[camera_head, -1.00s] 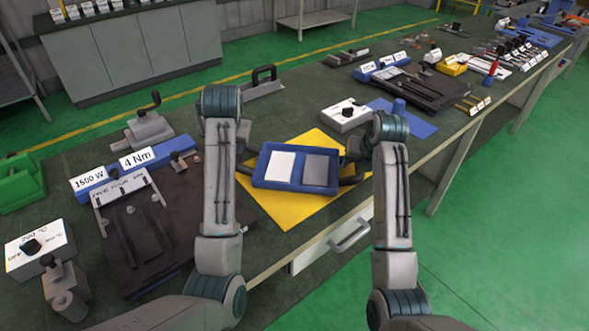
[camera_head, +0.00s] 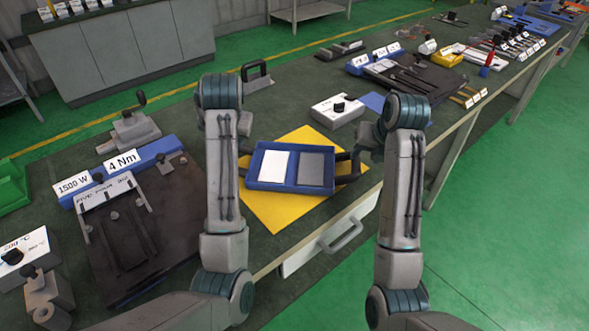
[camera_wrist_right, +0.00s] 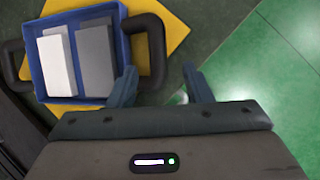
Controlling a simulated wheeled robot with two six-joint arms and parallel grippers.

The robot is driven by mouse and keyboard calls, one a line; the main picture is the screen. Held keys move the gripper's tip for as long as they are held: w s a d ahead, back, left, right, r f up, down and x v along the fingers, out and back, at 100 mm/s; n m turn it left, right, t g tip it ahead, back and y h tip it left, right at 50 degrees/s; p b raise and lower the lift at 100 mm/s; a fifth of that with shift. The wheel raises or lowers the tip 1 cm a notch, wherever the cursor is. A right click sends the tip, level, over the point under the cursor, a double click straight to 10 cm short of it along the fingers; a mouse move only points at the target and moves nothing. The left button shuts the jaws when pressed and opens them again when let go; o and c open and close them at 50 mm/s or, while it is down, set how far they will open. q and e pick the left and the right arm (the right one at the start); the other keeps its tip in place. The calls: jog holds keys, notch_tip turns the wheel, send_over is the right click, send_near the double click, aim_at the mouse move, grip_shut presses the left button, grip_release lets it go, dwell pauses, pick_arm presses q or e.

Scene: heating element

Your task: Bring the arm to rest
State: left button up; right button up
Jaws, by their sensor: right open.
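A blue tray (camera_head: 285,189) with dark side handles sits on a yellow mat (camera_head: 282,216) on the bench. It holds a white plate (camera_head: 272,165) and a grey plate (camera_head: 311,169). My right gripper (camera_head: 358,152) is beside the tray's right handle, mostly hidden behind its arm. In the right wrist view my right gripper (camera_wrist_right: 160,84) is open and empty, with the dark handle (camera_wrist_right: 152,45) just beyond the fingertips. The tray also shows there (camera_wrist_right: 70,99). My left gripper is at the tray's left side, hidden behind my left arm; its fingers cannot be made out.
A dark fixture plate (camera_head: 135,240) with a blue "4 Nm" bar (camera_head: 97,189) lies on the left. A white box with a black knob (camera_head: 337,112) stands behind the mat. An open-looking drawer (camera_head: 330,240) is at the bench front. Green floor on the right is clear.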

jog(key=shift+s+r, duration=0.2)
jog(key=shift+r, duration=0.15)
dwell(0.3)
